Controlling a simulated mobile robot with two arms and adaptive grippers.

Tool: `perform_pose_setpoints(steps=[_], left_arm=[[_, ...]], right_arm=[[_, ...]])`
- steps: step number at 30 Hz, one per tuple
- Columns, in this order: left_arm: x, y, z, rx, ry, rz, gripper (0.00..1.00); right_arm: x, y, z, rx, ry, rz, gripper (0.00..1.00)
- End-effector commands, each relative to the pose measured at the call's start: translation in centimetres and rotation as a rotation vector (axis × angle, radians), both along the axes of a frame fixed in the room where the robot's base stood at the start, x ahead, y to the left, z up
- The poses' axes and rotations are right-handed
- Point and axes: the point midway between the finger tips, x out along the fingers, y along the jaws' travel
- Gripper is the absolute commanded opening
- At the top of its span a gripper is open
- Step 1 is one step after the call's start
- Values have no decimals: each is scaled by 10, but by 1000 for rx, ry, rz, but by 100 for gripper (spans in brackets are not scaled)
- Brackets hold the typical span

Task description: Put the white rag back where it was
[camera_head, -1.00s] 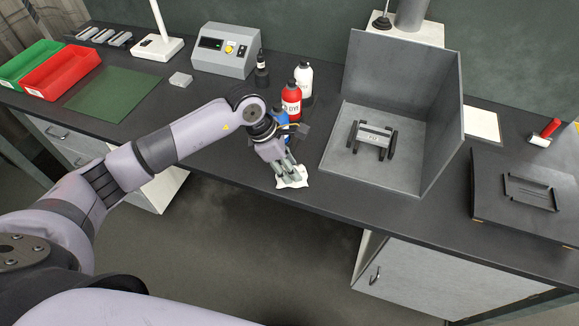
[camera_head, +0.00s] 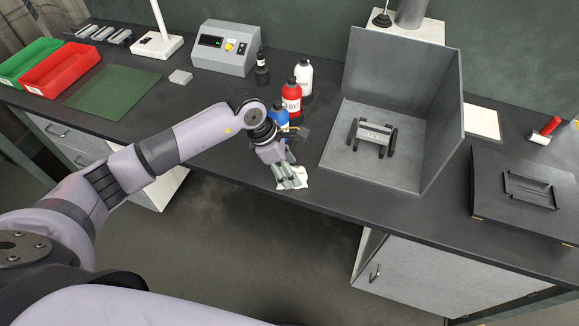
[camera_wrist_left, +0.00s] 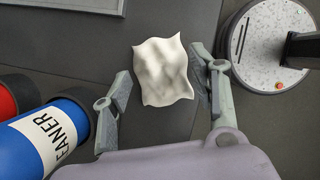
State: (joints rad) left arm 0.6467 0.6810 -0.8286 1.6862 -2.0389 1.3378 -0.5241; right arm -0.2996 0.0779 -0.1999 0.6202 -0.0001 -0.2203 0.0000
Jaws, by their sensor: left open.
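The white rag (camera_head: 294,178) lies crumpled on the dark bench top near its front edge. It also shows in the left wrist view (camera_wrist_left: 163,70), a small wavy white cloth between and a little beyond my fingers. My left gripper (camera_head: 288,182) is just over the rag, slightly to its left in the head view. In the left wrist view my left gripper (camera_wrist_left: 160,90) is open, with one finger on each side of the rag and nothing held. The fingers partly hide the rag in the head view. My right gripper does not show.
A blue cleaner bottle (camera_head: 279,118) stands close behind my left gripper, with a red bottle (camera_head: 291,98) and a white bottle (camera_head: 303,78) beyond it. A grey open box (camera_head: 425,165) holding a small metal part (camera_head: 374,136) stands to the right. The front bench edge is close.

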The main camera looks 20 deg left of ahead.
Motion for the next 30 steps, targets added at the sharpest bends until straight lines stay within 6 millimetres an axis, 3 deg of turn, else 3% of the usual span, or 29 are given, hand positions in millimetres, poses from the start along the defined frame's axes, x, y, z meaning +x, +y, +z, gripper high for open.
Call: perform_pose_setpoints(steps=[7, 21, 30], left_arm=[[0, 5, 12, -1, -4, 2, 54], [-13, 38, 97, 1, -3, 0, 54], [-16, 43, 114, 0, 0, 0, 54]], right_arm=[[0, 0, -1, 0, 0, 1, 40], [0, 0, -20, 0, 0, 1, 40], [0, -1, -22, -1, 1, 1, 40]])
